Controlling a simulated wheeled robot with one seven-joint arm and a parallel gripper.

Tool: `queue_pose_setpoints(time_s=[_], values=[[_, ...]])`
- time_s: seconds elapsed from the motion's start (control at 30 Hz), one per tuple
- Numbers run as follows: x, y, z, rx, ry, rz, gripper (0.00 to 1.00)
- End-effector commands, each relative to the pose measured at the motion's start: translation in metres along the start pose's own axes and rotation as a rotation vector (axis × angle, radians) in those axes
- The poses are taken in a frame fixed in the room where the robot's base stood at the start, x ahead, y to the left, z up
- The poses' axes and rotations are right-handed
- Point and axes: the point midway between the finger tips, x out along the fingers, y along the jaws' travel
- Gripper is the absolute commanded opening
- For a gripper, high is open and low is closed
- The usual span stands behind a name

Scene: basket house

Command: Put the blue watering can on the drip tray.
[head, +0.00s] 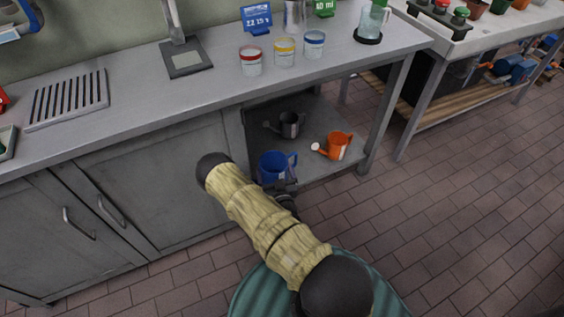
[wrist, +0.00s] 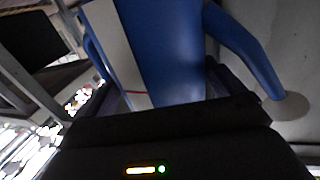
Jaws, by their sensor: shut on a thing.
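The blue watering can (head: 272,166) is in the open lower bay of the bench, at the front left of the shelf. My gripper (head: 284,186) is shut on it, mostly hidden behind my arm. In the wrist view the can's blue body (wrist: 165,45) fills the middle between my fingers, with a pale panel on its left and its spout reaching down to the right. I cannot tell whether its base touches the shelf. The slotted grey drip tray (head: 66,116) lies on the left of the bench top, with nothing on it.
A dark grey watering can (head: 289,124) and an orange one (head: 338,146) stand on the same shelf (head: 316,169). The bench top (head: 150,103) is above. Closed cabinet doors (head: 160,180) are left.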

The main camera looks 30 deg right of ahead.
Motion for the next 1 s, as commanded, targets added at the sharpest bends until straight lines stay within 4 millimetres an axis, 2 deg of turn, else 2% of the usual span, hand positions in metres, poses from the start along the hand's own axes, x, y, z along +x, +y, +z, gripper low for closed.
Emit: queue_pose_setpoints(time_s=[0.03, 1.0], values=[[-0.003, -0.006, -0.024, -0.002, -0.001, -0.011, 0.68], [-0.061, -0.087, -0.248, -0.015, 0.008, -0.191, 0.68]])
